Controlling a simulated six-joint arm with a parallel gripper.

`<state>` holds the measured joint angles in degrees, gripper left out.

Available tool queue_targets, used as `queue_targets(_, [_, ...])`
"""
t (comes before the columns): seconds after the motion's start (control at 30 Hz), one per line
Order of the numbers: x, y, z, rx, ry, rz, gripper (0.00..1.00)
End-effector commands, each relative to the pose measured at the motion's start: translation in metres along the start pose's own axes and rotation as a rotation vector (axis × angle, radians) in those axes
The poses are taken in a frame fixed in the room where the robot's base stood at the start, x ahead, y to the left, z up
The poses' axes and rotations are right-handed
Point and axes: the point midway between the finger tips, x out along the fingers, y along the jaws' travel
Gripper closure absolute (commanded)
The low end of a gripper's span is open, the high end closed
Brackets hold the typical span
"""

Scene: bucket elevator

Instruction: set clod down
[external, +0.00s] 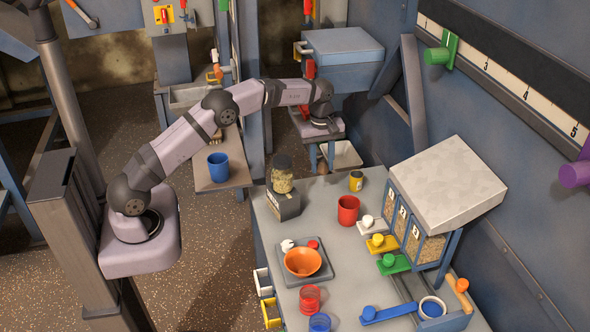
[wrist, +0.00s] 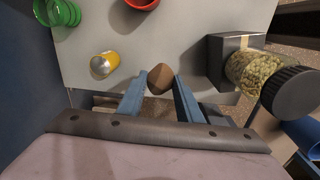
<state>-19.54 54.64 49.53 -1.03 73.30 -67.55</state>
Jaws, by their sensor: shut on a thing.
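The clod (wrist: 160,80) is a small brown lump in the wrist view, between the tips of two blue fingers. My gripper (wrist: 160,82) is shut on it. In the external view my gripper (external: 322,158) points down near the far edge of the grey workbench (external: 333,206), beyond the jar. I cannot make out the clod clearly there. The wrist view shows the clod against the bench's edge; I cannot tell its exact height.
A black-lidded jar (external: 282,174) stands on a dark box (external: 284,203). A small yellow can (external: 356,181) and a red cup (external: 348,210) are on the bench. A whitish bin (external: 346,155) is beyond its far edge. An orange bowl (external: 302,262) sits on a scale nearer the front.

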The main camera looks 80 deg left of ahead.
Motion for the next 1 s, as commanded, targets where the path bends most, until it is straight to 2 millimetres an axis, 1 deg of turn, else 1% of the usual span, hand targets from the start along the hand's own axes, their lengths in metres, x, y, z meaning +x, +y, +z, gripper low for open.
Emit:
queue_targets(0.03, [-0.002,-0.002,0.012,0.069,-0.004,-0.002,0.90])
queue_targets(0.17, [-0.003,-0.010,0.043,0.286,-0.015,-0.004,0.90])
queue_targets(0.27, [-0.003,-0.020,0.070,0.473,-0.024,-0.005,0.90])
queue_targets(0.4, [-0.003,-0.040,0.104,0.732,-0.036,-0.004,0.90])
queue_targets(0.6, [0.000,-0.068,0.143,1.016,-0.051,-0.004,0.90])
queue_targets(0.77, [0.002,-0.087,0.171,1.181,-0.058,-0.002,0.90])
queue_targets(0.83, [0.002,-0.095,0.188,1.234,-0.061,-0.004,0.90])
queue_targets(0.9, [0.003,-0.096,0.206,1.233,-0.059,-0.005,0.90])
queue_targets(1.0, [0.003,-0.091,0.221,1.169,-0.054,-0.008,0.90])
